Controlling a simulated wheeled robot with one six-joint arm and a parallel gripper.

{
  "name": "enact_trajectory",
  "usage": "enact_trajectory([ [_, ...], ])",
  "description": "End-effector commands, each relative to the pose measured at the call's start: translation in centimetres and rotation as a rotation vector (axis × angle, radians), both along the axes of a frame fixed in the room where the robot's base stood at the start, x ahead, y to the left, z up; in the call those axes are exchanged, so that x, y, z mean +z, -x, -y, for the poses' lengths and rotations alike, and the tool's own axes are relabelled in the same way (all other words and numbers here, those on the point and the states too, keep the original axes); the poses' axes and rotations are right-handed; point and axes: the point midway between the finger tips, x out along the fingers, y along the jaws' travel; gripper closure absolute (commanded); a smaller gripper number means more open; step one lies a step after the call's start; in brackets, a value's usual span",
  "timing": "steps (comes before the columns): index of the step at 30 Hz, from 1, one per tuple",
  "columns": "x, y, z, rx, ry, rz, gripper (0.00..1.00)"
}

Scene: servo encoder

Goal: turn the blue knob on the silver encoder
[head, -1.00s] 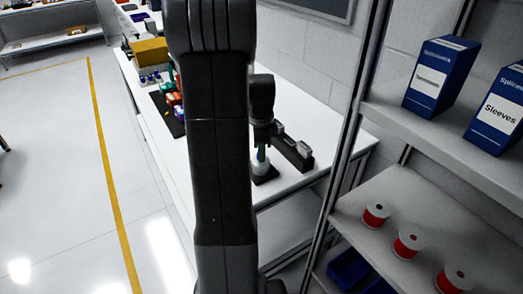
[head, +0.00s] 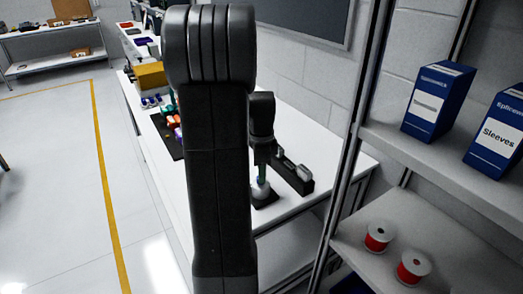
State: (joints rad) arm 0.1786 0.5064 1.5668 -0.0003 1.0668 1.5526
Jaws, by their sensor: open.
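The silver encoder (head: 261,189) stands upright on a small black base (head: 266,201) near the front edge of the white bench, partly hidden by my arm. My gripper (head: 262,172) points down right over its top. The fingers are small and dark here, and I cannot tell whether they touch the encoder. A thin bluish-green bit shows between them; the blue knob itself cannot be made out clearly.
A black holder with grey parts (head: 293,175) stands close to the right of the encoder. A yellow box (head: 150,75) and coloured items on a dark mat (head: 165,135) lie farther left on the white bench (head: 335,160). A shelf rack with blue boxes (head: 438,102) and red spools (head: 378,237) stands at right.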

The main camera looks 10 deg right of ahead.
Motion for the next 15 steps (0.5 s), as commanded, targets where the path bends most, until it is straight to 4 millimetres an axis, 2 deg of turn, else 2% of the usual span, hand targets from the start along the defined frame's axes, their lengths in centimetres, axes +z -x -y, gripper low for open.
enact_trajectory([
  [9, 7.3, -0.1, 0.0, 0.0, 0.001, 0.006, 0.53],
  [15, 10.6, 0.0, 0.0, 0.0, 0.0, 0.003, 0.53],
])
